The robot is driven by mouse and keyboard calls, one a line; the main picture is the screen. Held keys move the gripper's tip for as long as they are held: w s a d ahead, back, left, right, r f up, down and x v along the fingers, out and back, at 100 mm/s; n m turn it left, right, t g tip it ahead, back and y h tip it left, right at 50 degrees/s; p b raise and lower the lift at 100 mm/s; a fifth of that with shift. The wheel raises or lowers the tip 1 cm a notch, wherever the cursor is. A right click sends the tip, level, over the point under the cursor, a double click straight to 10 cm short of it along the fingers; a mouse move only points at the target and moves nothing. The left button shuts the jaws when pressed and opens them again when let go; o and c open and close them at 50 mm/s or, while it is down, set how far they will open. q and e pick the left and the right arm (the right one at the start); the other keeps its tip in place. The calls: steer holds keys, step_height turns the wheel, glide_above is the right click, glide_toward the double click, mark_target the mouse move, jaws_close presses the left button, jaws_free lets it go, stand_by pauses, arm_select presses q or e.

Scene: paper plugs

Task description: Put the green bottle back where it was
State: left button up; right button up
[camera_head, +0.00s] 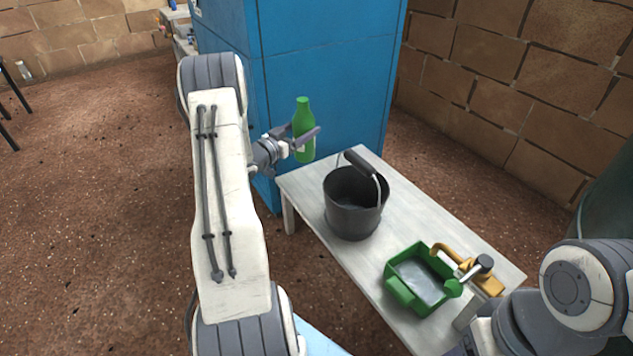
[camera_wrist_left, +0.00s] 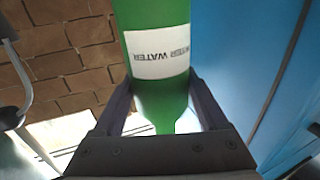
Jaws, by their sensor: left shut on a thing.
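The green bottle (camera_head: 304,125) is upright in the air in front of the blue cabinet, above the far left end of the table. My left gripper (camera_head: 304,141) is shut around the bottle's body. In the left wrist view the bottle (camera_wrist_left: 155,18), with a white "WATER" label, sits between the two fingers of the gripper (camera_wrist_left: 163,108). My right arm shows at the lower right, but I do not see its gripper.
A pale table (camera_head: 400,225) carries a black bucket (camera_head: 352,215), a green tray (camera_head: 408,294) and a yellow tool (camera_head: 447,252) beside the tray. The blue cabinet (camera_head: 330,75) stands close behind the bottle. The table's far left end is bare.

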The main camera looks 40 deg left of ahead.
mark_target(306, 156)
arm_select(q)
steer(key=f+b, duration=0.1)
steer(key=f, duration=0.1)
steer(key=f+b, duration=0.1)
steer(key=f, duration=0.1)
steer(key=f+b, duration=0.2)
steer(key=shift+w+d+f, duration=0.15)
steer(key=shift+w+f, duration=0.1)
steer(key=shift+w, duration=0.1)
step_height(306, 156, down, 4)
steer(key=shift+r+b, duration=0.1)
steer(key=shift+b, duration=1.1)
steer(key=shift+r, duration=0.15)
steer(key=o, duration=1.2)
